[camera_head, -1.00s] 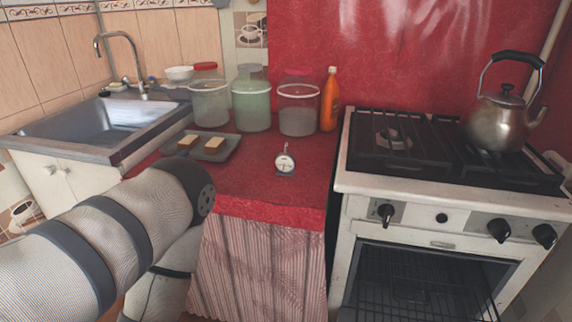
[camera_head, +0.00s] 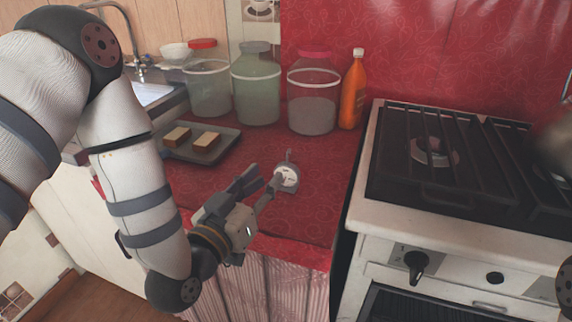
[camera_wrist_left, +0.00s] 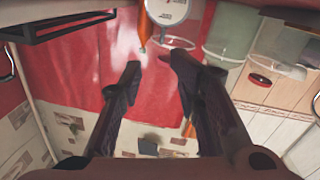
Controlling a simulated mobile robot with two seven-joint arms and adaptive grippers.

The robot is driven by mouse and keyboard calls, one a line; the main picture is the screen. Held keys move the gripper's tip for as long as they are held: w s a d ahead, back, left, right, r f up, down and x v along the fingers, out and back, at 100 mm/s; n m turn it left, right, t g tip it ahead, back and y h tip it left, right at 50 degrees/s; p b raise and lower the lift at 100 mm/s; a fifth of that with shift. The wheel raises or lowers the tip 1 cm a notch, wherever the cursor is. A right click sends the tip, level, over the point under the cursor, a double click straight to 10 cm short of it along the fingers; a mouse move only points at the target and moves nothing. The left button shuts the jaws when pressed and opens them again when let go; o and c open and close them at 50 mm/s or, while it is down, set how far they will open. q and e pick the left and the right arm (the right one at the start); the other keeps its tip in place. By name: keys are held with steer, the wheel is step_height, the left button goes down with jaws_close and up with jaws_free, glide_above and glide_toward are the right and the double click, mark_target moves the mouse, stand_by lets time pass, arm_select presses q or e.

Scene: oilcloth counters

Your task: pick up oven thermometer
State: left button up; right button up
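The oven thermometer (camera_head: 287,178) is a small round white dial with a metal frame and a top hook. It stands upright on the red counter (camera_head: 325,160), near its front. My left gripper (camera_head: 266,177) is open, with its fingers just left of the thermometer; one fingertip overlaps the dial's left edge in the head view, and I cannot tell whether they touch. In the left wrist view the dial (camera_wrist_left: 168,10) is cut off at the top edge, beyond the two spread fingertips (camera_wrist_left: 152,68). Nothing is between the fingers. My right gripper is not in view.
Behind stand lidded jars (camera_head: 313,100) and an orange bottle (camera_head: 353,90). A dark tray (camera_head: 227,150) with two pale blocks lies at the left, near my left arm. The stove (camera_head: 365,205) stands at the right. Counter around the thermometer is clear.

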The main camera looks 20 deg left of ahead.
mark_target(288, 151)
arm_select(q)
steer(key=w, duration=0.4)
steer(key=w+d, duration=0.1)
steer(key=w, duration=0.6)
steer(key=shift+w+d+f+b, duration=0.1)
steer(key=shift+w+d+b, duration=0.1)
steer(key=shift+w+b, duration=0.15)
steer(key=shift+s, duration=0.1)
jaws_close()
